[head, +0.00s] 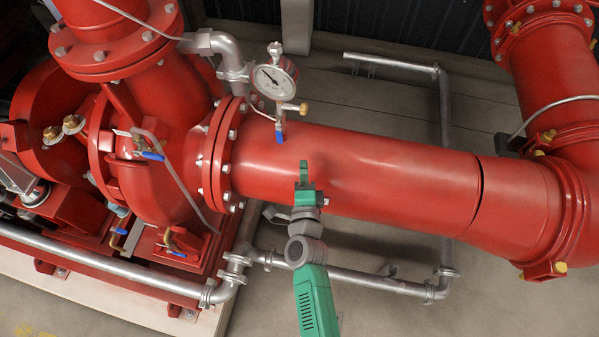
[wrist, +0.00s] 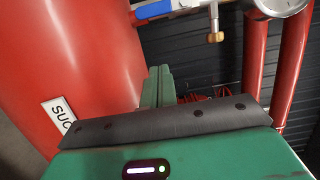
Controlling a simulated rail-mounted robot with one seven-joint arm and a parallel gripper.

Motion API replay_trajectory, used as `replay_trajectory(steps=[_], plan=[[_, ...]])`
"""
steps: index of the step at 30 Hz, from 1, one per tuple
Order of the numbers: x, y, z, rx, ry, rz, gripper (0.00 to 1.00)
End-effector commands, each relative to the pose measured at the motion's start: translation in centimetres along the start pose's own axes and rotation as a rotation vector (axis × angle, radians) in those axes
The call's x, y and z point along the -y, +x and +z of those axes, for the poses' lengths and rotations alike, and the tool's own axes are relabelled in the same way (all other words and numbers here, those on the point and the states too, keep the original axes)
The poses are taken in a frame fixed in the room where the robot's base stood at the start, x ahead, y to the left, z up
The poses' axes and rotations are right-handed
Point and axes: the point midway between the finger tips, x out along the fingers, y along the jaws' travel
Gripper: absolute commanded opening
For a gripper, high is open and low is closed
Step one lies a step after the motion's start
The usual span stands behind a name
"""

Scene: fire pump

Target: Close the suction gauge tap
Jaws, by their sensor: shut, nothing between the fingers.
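The suction gauge (head: 273,82) is a round white dial on a short stem above the big red pipe. Its tap has a blue lever (head: 279,131) low on the stem, close to the pipe, and the lever looks in line with the stem. In the wrist view the blue lever (wrist: 155,9) is at the top edge, left of the silver stem, with part of the gauge (wrist: 280,6) at top right. My gripper (head: 304,166) is green, shut and empty in front of the pipe, below and right of the lever in the head view. Its fingers (wrist: 158,86) are apart from the lever.
The red suction pipe (head: 390,180) lies behind my gripper, with a white label (wrist: 62,122) reading "SUC". A brass fitting (head: 303,108) sticks out right of the stem. A bolted flange (head: 222,155) stands left of the tap. Another blue-handled valve (head: 152,155) is on the pump casing.

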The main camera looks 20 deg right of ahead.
Motion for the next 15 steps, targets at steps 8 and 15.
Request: replay_trajectory(steps=[8,15], plan=[[-0.4,6.2,-0.1,-0.002,0.001,-0.003,0.0],[0.1,7.1,3.2,0.002,0.001,0.0,0.0]])
